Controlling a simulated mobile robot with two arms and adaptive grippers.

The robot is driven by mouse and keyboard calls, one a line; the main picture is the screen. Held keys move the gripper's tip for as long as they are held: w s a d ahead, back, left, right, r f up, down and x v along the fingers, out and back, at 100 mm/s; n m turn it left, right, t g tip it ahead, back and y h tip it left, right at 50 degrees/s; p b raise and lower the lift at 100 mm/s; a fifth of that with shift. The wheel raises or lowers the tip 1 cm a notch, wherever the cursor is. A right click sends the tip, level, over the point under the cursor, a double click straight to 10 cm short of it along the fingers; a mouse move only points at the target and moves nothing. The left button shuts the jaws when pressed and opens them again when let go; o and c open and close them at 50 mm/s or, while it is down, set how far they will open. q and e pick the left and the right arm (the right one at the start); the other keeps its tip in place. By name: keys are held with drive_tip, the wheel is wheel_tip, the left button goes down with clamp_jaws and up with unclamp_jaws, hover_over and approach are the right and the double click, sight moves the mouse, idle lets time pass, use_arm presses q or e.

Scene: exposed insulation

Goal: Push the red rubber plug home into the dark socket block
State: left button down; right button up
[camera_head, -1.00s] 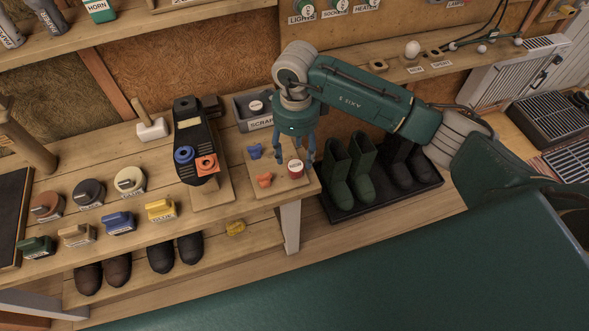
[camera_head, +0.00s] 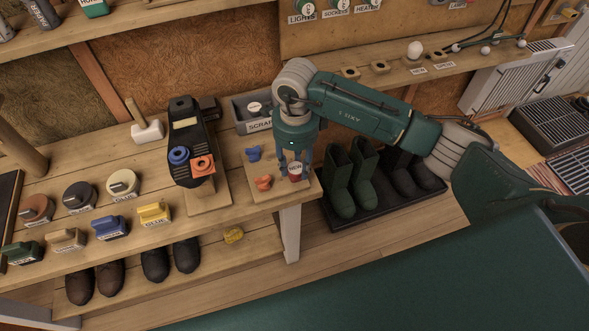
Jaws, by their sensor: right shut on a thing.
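The red plug (camera_head: 296,177), with a white label on top, stands on a small wooden board (camera_head: 262,193) near the bench's right end. My right gripper (camera_head: 294,172) points down over that board and is shut on the red plug. My left gripper is not in view.
A loose blue piece (camera_head: 253,154) and orange piece (camera_head: 264,183) lie on the small board. A grey scrap bin (camera_head: 254,124) is behind. A mallet (camera_head: 148,130) lies left of the block. Several labelled coloured items (camera_head: 154,213) line the bench's left front.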

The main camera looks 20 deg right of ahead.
drive_tip(key=shift+r+p, duration=0.35)
drive_tip(key=shift+r, duration=0.35)
idle(0.5)
drive_tip(key=shift+r+p, duration=0.65)
drive_tip(key=shift+r, duration=0.5)
drive_tip(key=shift+f+b, duration=1.65)
drive_tip(key=shift+f, duration=0.15)
drive_tip(key=o, duration=1.4)
drive_tip(key=shift+c, duration=0.2)
wheel_tip(320, 180, up, 9)
drive_tip(key=p, duration=0.5)
